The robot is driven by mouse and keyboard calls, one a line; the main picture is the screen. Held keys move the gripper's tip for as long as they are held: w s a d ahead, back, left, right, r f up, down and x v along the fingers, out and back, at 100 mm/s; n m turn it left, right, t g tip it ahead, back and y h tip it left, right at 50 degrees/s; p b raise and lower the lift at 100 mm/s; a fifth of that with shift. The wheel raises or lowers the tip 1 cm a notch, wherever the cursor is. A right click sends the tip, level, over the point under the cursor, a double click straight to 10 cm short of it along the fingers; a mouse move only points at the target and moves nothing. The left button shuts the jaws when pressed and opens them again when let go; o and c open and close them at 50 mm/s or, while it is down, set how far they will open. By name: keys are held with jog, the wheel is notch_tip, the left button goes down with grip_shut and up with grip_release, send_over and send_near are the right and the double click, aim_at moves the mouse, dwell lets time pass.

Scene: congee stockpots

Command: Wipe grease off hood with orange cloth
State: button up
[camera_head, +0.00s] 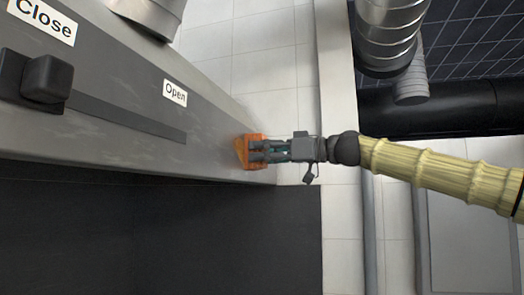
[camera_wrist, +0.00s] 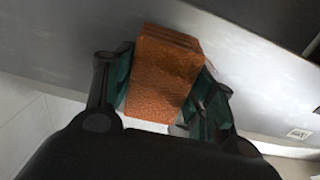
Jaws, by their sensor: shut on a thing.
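The orange cloth (camera_head: 242,152), folded into a thick block, is between the fingers of my gripper (camera_head: 257,151), which is shut on it. In the wrist view the cloth (camera_wrist: 163,75) stands out between both dark fingers, its far end against the grey hood face. The grey metal hood (camera_head: 125,95) fills the left of the head view, and the cloth is at its right end, near the lower edge. I cannot tell whether cloth and hood touch. Faint pale streaks show on the hood (camera_wrist: 60,45); I cannot tell whether they are grease.
The hood carries a dark slider knob (camera_head: 47,78) in a slot, with a "Close" label (camera_head: 42,18) and an "Open" label (camera_head: 175,93). Silver ducts (camera_head: 385,35) and a black pipe (camera_head: 430,108) lie at upper right. White tiled wall (camera_head: 275,60) is beyond.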

aim_at(232, 147)
jog(key=shift+w, duration=0.3)
jog(key=shift+w+d+p, duration=0.3)
jog(key=shift+w+p, duration=0.05)
jog(key=shift+w, duration=0.4)
jog(key=shift+w+d+f, duration=0.1)
jog(key=shift+w+d, duration=0.1)
jog(key=shift+w, duration=0.25)
jog(key=shift+w+d, duration=0.15)
jog(key=shift+w, duration=0.3)
jog(key=shift+s+b, duration=0.15)
jog(key=shift+b, duration=0.25)
jog(key=shift+s+a+b, duration=0.35)
jog(key=shift+s+b, duration=0.3)
jog(key=shift+s, duration=0.2)
jog(key=shift+s+a+b, duration=0.3)
jog(key=shift+s+b, duration=0.35)
jog(key=shift+s, duration=0.15)
jog(key=shift+s+a+b, duration=0.25)
jog(key=shift+s+b, duration=0.45)
jog(key=shift+s, duration=0.15)
jog(key=shift+s+a+b, duration=0.45)
jog(key=shift+s+b, duration=0.4)
jog(key=shift+s, duration=0.6)
jog(key=shift+s+a+b, duration=0.5)
jog(key=shift+s+b, duration=0.35)
jog(key=shift+s, duration=0.55)
jog(key=shift+s+a+b, duration=0.45)
jog(key=shift+s+b, duration=0.4)
jog(key=shift+s, duration=0.6)
jog(key=shift+d, duration=0.15)
